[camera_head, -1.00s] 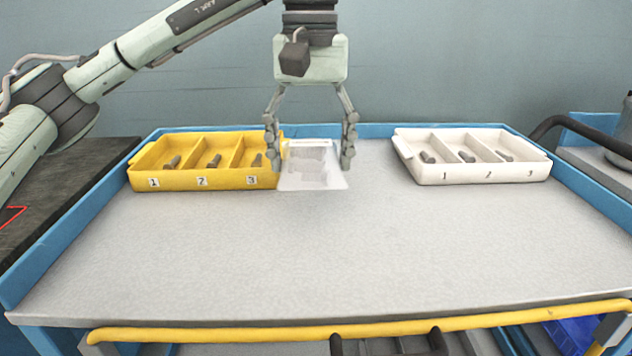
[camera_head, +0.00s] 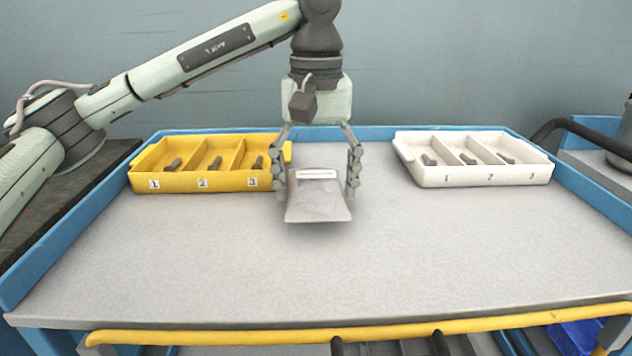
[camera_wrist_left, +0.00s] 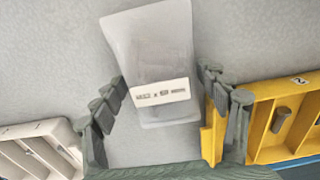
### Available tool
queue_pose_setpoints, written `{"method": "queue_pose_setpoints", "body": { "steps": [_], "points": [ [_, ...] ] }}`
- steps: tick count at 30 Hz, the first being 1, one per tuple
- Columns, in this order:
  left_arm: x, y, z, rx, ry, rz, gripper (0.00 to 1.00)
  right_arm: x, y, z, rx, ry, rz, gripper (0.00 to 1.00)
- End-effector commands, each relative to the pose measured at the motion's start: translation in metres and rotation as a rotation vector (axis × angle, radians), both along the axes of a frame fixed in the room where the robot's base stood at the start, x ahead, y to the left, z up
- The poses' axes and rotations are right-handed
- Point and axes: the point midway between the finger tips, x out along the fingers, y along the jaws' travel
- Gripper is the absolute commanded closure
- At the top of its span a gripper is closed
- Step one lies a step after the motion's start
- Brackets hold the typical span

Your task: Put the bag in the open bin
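The bag (camera_head: 318,208) is a clear, flat bag with a white printed label, which is readable as a label strip in the left wrist view (camera_wrist_left: 160,92). The white bin (camera_head: 485,175) stands to the right, numbered alike. I cannot tell which is the open bin. My right gripper is not in view.
Small grey parts lie in the compartments of both bins. The bench top (camera_head: 330,270) is bare in front and between the bins. A blue rim (camera_head: 375,132) edges the back and sides, and a yellow rail (camera_head: 250,336) runs along the front. A blue container (camera_head: 575,336) shows low at right.

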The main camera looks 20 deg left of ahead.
Motion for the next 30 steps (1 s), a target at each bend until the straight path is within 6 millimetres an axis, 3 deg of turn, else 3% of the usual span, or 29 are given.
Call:
{"method": "queue_pose_setpoints", "body": {
  "steps": [3,16,22,30],
  "points": [
    [0.000,0.000,0.000,0.000,0.000,0.000,0.09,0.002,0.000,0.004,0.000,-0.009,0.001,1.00],
    [0.000,0.000,0.009,0.000,-0.002,0.000,0.09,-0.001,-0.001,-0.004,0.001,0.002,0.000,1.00],
    [0.001,0.000,0.051,0.000,-0.005,0.000,0.09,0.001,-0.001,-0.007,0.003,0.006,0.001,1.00],
    [0.000,0.000,0.105,0.000,-0.003,0.000,0.09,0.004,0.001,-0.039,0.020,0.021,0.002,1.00]
  ]
}}
